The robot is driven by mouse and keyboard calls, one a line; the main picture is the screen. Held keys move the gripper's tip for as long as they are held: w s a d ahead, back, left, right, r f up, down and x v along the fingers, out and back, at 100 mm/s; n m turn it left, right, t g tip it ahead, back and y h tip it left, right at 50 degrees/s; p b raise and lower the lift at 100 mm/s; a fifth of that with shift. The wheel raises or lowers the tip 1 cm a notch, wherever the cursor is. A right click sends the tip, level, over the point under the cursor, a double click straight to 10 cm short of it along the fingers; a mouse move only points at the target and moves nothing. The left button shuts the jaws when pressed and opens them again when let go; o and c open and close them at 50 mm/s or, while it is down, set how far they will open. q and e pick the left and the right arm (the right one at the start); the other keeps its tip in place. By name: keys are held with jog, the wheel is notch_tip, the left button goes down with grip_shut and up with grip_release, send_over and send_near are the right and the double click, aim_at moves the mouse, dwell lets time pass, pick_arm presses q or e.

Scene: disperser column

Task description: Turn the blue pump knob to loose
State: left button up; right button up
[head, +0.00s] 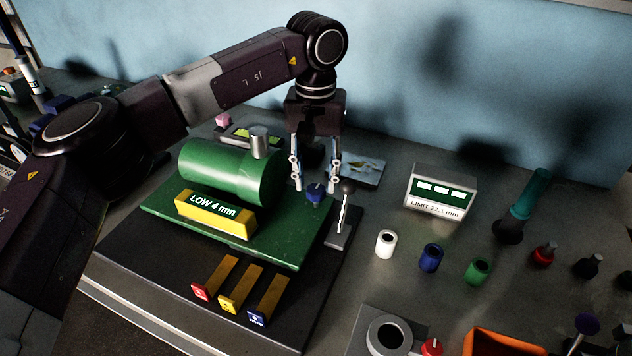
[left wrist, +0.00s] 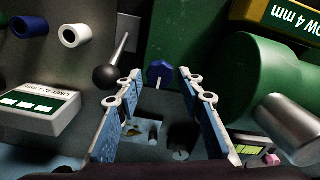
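The blue pump knob (head: 315,193) stands at the right end of the green pump (head: 222,170) on the green base plate. My left gripper (head: 316,186) points down just above and around the knob, its two fingers spread. In the left wrist view the knob (left wrist: 160,73) sits beyond the open fingertips (left wrist: 158,75), between their lines, with a gap on both sides. A pale pointer mark shows on the knob. I cannot tell whether the fingertips reach down to the knob's height. My right gripper is in neither view.
A black ball-topped lever (head: 344,200) stands close right of the knob. A yellow "LOW 4 mm" block (head: 214,214) lies before the pump. A "LIMIT" display box (head: 440,192), several small cylinders (head: 386,243) and an orange bin (head: 500,342) are to the right.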

aim_at(316, 192)
pick_arm(q)
jog(key=shift+f, duration=1.1)
jog(key=shift+c, duration=0.2)
jog(key=c, duration=0.8)
jog(key=shift+c, duration=0.2)
